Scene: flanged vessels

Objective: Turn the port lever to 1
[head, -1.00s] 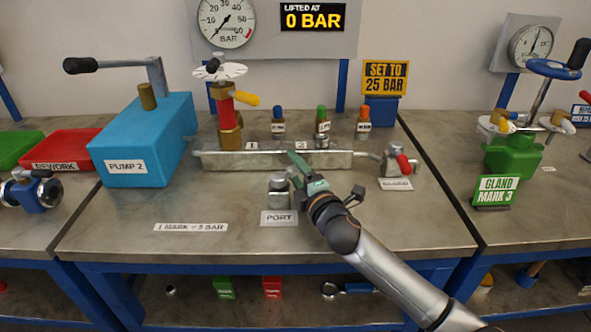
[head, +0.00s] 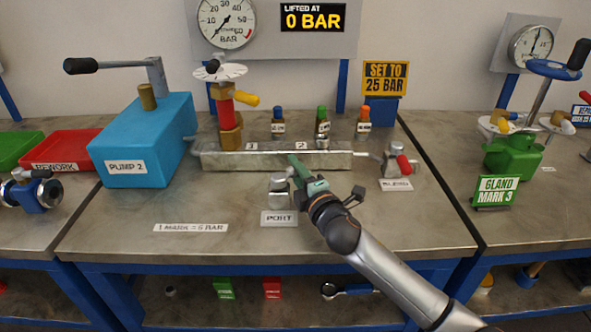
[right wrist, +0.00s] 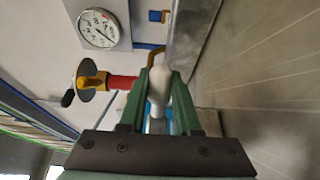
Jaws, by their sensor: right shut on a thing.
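The silver port valve block (head: 279,190) stands on the bench behind the white PORT label (head: 279,218). The 1 label (head: 252,146) and the 2 label (head: 302,146) are on the grey metal rail (head: 225,160) behind it. My right gripper (head: 296,167) reaches in just right of the block, its green fingers in front of the rail near the 2 side. In the right wrist view its fingers (right wrist: 160,92) are shut on a pale rounded handle (right wrist: 159,84), seemingly the port lever. The gripper mostly hides the lever in the head view. My left gripper is not in view.
A red-handled valve (head: 400,166) stands at the rail's right end. A red and brass valve with a white wheel (head: 226,110) rises at the left, near the blue pump (head: 150,140). Small capped bottles (head: 322,126) stand behind the rail.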

